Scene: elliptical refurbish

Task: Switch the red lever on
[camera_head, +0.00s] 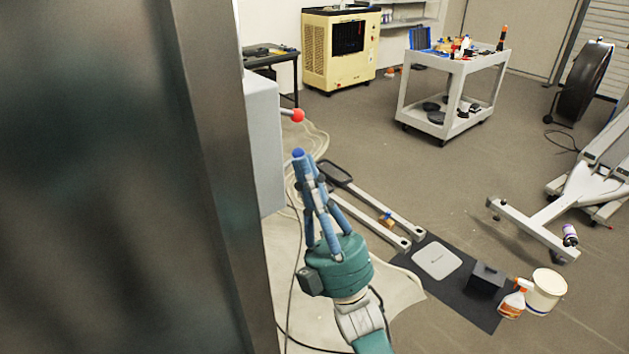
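The red lever (298,115) shows as a round red knob on a short metal stem. It sticks out to the right from the side of a light grey box (264,150), near its top. The box is mounted beside a dark panel edge. My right gripper (299,156) is teal and blue and points up, with its fingers together and nothing between them. Its tips appear just below the red knob in the picture, with a gap between them. I cannot tell the distance in depth. The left gripper is not in view.
A large dark panel (110,180) fills the left side. A white cart (450,75) with tools stands at the back, near a yellow machine (340,50). A spray bottle (514,298) and bucket (546,291) stand by a dark mat. Cables and hoses lie below the box.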

